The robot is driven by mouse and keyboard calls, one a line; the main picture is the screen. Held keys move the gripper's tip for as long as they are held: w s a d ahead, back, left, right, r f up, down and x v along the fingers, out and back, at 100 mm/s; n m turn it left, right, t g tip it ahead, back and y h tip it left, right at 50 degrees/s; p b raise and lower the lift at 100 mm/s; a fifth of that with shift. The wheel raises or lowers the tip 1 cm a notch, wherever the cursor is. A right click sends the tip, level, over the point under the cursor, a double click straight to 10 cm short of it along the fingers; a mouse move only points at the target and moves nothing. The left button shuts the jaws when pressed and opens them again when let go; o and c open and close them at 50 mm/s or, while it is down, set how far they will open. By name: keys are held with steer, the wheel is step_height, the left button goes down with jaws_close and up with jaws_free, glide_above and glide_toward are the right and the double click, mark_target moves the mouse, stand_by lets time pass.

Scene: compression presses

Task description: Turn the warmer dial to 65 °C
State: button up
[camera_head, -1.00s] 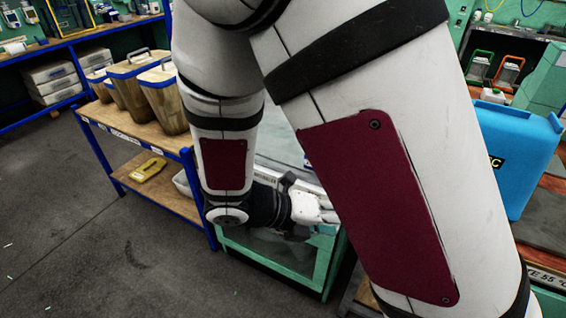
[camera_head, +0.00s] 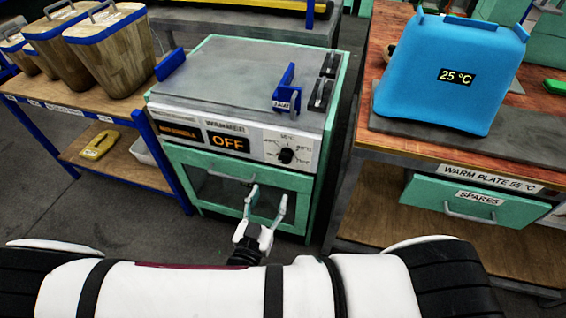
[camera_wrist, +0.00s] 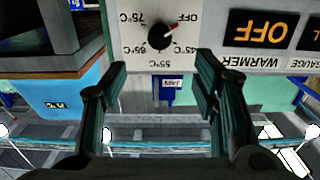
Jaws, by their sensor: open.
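The warmer (camera_head: 240,113) is a green cabinet with a grey top and a front panel whose display reads OFF (camera_head: 228,142). Its black dial (camera_head: 286,155) sits at the panel's right. In the wrist view, which is upside down, the dial (camera_wrist: 160,37) has a red pointer mark aimed at the upper right, beyond the 45 °C label. The 65 °C label (camera_wrist: 131,49) is on the dial's left there. My gripper (camera_head: 267,198) is open and empty in front of the warmer, below the dial. In the wrist view its fingers (camera_wrist: 162,75) stand apart, clear of the dial.
A blue container marked 25 °C (camera_head: 455,72) stands on the right bench, above a green SPARES drawer (camera_head: 470,203). Wooden bins (camera_head: 110,50) stand on the left bench (camera_head: 60,113). The warmer's door handle (camera_head: 232,180) juts out near my gripper.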

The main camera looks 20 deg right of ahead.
mark_target(284, 160)
steer(key=x, duration=1.3)
steer(key=shift+w+d+b, duration=0.25)
steer(key=shift+b, duration=0.05)
steer(key=c, duration=1.2)
